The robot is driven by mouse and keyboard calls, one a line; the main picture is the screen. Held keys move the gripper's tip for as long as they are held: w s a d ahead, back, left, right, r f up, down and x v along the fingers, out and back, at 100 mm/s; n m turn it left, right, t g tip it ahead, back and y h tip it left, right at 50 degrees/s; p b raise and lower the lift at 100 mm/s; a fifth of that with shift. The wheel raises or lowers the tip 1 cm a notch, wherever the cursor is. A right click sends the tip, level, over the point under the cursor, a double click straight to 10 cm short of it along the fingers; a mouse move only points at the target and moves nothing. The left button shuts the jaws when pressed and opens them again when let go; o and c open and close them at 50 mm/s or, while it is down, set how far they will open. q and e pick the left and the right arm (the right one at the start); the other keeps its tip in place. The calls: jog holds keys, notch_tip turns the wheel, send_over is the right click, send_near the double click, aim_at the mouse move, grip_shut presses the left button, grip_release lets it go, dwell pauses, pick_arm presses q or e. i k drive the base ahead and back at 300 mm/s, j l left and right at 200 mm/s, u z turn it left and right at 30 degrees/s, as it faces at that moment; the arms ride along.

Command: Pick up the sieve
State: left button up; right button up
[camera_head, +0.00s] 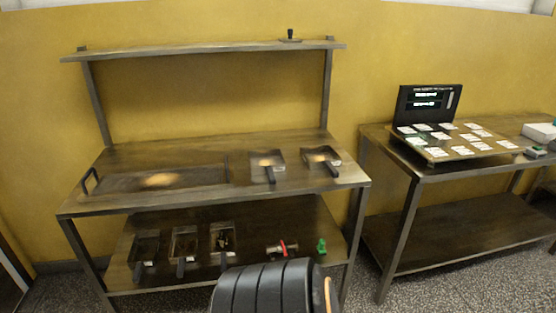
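No thing in view can be named the sieve for certain. A long, flat tray-like piece (205,177) with an upright handle at its left end lies on the left workbench. To its right on the same top lie two small square pans with dark handles, a left one (267,160) and a right one (320,156). I cannot tell whether any of these has a mesh bottom. Neither of my grippers shows in the head view.
The left workbench (215,200) has a high shelf (200,50) above. Its lower shelf holds several handled bins (184,243), a red-and-metal item (283,248) and a green piece (321,246). A right table (470,165) carries a black display panel (428,102) and several white cards.

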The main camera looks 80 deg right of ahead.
aim_at(324, 162)
jog(key=z, duration=0.45)
jog(key=l+z, duration=0.15)
jog(key=z, duration=0.25)
jog(key=l+z, duration=0.1)
jog(key=z, duration=0.8)
jog(key=l+z, duration=0.15)
jog(key=z, duration=0.3)
jog(key=i+l+z, duration=0.15)
jog(key=l, duration=0.3)
jog(key=i+l+z, duration=0.15)
jog(key=i+l, duration=0.25)
